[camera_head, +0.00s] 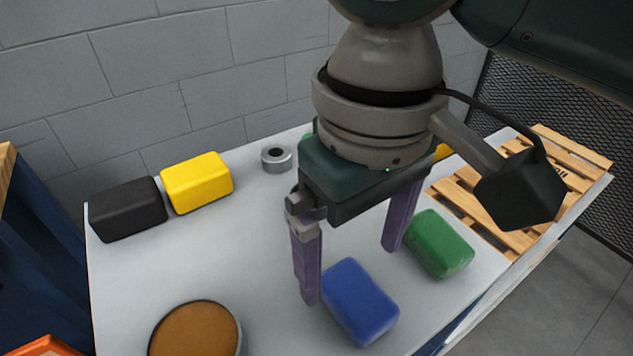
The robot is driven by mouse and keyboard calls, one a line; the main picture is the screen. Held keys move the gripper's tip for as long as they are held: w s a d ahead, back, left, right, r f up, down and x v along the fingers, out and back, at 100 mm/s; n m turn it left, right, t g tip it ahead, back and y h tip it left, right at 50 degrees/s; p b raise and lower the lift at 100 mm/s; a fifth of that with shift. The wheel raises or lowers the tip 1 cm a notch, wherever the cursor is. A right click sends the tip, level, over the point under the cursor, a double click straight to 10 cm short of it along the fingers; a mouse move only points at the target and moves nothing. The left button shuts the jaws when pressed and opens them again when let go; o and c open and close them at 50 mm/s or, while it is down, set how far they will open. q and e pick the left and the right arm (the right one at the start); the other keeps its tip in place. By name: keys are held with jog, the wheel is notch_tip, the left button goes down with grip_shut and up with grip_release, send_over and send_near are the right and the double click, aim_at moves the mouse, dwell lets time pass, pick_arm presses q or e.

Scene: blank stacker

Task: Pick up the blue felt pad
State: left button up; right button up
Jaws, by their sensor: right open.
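The blue felt pad (360,302) is a rounded block lying flat on the light grey table (240,250), near its front right. My right gripper (350,275) points down close to it, with its two purple fingers spread apart and nothing between them. The left finger's tip shows beside the pad's upper left side, and the other finger is behind the pad's upper right. I cannot tell whether either finger touches the pad. My left gripper is not in view.
A green block (438,244) lies right of the blue pad. Black (127,208) and yellow (197,183) blocks and a grey metal ring (276,158) sit toward the back. A round brown-topped container (195,335) is front left. A wooden pallet (481,205) is right.

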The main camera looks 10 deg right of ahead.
aim_at(357, 292)
jog(key=f, duration=0.5)
jog(key=d+f+b, duration=0.1)
jog(key=f, duration=0.1)
jog(key=shift+f, duration=0.2)
jog(key=c, duration=1.4)
